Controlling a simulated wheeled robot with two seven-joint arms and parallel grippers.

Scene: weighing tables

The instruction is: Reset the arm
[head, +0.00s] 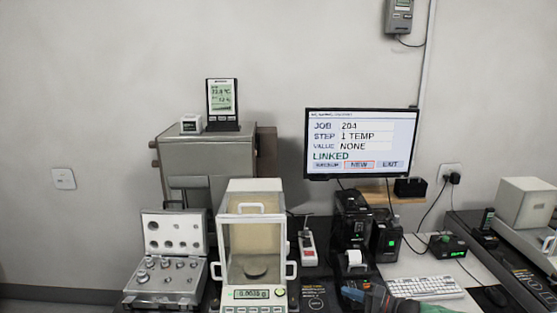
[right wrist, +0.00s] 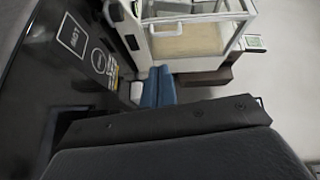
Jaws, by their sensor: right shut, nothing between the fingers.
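My right gripper (head: 354,294) shows at the bottom edge of the head view, in front of the black printer and left of the keyboard. In the right wrist view its two blue fingers (right wrist: 158,88) lie together, shut, with nothing between them. My dark wrist housing fills the lower part of that view. The fingers point toward the glass-walled balance (right wrist: 195,38) and appear apart from it. My left gripper is in neither view.
The balance (head: 255,205) stands left of my gripper, beside an open weight case (head: 160,294). A black printer (head: 352,222), a keyboard (head: 426,288) and a monitor (head: 360,143) reading "1 TEMP", "NONE" and "LINKED" are nearby. Another instrument (head: 525,205) stands far right.

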